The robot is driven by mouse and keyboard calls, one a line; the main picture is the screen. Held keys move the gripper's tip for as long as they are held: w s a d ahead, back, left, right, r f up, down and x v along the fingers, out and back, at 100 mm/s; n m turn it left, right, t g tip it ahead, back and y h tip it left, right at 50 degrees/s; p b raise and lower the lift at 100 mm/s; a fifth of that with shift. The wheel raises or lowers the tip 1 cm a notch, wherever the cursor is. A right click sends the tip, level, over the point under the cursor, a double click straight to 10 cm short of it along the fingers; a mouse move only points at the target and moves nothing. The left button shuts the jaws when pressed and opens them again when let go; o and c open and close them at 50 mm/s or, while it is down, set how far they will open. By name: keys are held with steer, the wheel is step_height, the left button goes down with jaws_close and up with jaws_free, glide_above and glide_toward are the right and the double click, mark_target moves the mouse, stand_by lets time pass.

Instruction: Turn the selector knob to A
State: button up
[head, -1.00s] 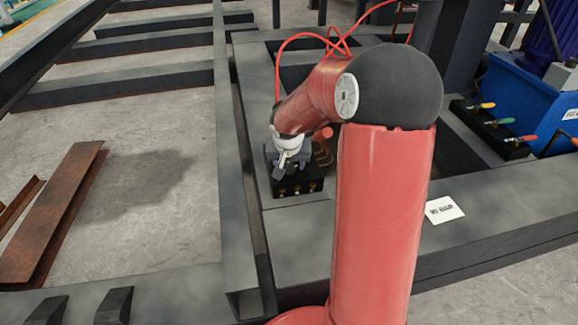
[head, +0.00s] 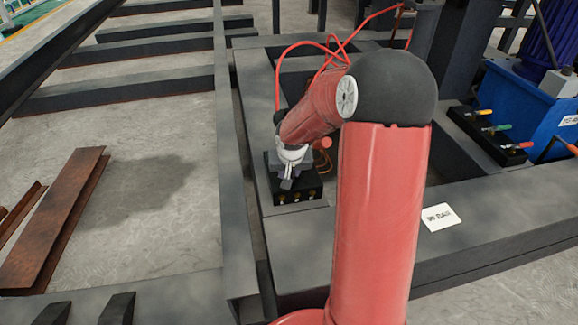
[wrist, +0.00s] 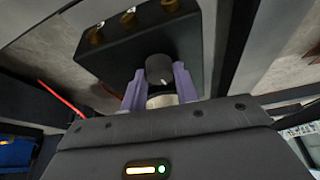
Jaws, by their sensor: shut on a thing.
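The selector knob (wrist: 158,68) is a dark round cap on a black control box (wrist: 190,48). In the wrist view my gripper (wrist: 159,78) has its two pale purple fingers on either side of the knob, shut on it. A small light mark shows on the knob's near edge. No letter A or other position label can be read. In the head view the box (head: 306,193) sits on the grey steel frame, with my gripper (head: 287,181) down over it. The knob is hidden there behind my gripper.
Several brass fittings (wrist: 128,18) line one side of the box. A white card (head: 441,217) lies on the frame at right. A valve block (head: 490,135) with coloured levers stands beside a blue tank (head: 530,105). Rusty steel angles (head: 52,220) lie on the floor at left.

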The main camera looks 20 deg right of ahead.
mark_target(292, 187)
steer(key=shift+n+y+p, duration=0.3)
steer(key=shift+n+p, duration=0.3)
steer(key=shift+n, duration=0.1)
steer(key=o, duration=1)
steer(key=shift+p+v, duration=1.25)
steer(key=shift+v, duration=2.65)
steer(key=shift+s, duration=0.1)
steer(key=shift+c, duration=0.2)
